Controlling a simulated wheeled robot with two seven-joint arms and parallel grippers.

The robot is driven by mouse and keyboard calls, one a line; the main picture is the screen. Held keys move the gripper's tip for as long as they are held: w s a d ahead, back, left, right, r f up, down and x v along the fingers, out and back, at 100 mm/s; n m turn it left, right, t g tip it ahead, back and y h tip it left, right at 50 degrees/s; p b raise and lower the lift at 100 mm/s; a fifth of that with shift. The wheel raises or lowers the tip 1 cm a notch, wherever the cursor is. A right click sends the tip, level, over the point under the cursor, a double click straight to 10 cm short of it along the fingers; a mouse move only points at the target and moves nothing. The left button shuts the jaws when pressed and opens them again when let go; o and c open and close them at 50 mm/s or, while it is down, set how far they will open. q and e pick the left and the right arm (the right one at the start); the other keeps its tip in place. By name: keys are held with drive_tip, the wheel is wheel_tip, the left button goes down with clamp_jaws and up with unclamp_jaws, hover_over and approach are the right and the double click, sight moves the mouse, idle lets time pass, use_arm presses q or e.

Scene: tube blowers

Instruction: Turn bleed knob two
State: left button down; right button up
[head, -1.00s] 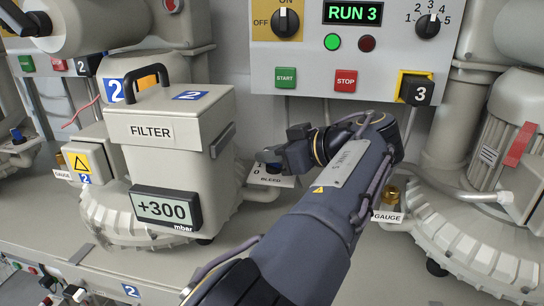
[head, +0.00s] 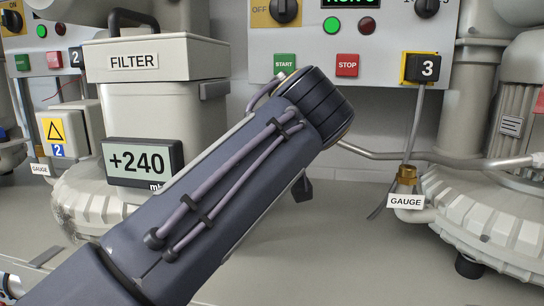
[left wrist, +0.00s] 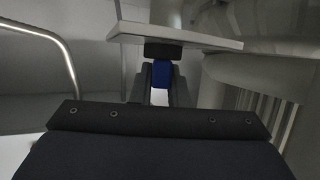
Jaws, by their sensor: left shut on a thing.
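In the left wrist view the blue bleed knob (left wrist: 161,71) sits under a dark block, below a pale plate (left wrist: 190,36). The dark fingers of my left gripper (left wrist: 162,88) stand on both sides of the knob and are shut on it. In the head view my left arm runs from the lower left to the middle and hides the knob, the bleed label and most of the gripper. The display (head: 140,161) on the filter box of blower two reads +240. My right gripper is in neither view.
The filter box (head: 150,70) stands left of my arm. The control panel (head: 390,60) with START and STOP buttons is behind it. A brass gauge fitting (head: 406,177) and a ribbed blower (head: 500,220) are at the right. The bench front (head: 340,265) is clear.

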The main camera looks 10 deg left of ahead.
use_arm(q)
drive_tip(key=shift+m+h+b, duration=0.45)
drive_tip(key=shift+m+h, duration=0.25)
drive_tip(key=shift+h, duration=0.2)
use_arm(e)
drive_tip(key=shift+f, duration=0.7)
use_arm(q)
drive_tip(key=c, duration=1.4)
unclamp_jaws()
drive_tip(key=b+v, duration=0.1)
drive_tip(key=v, duration=0.6)
drive_tip(key=shift+s, duration=0.45)
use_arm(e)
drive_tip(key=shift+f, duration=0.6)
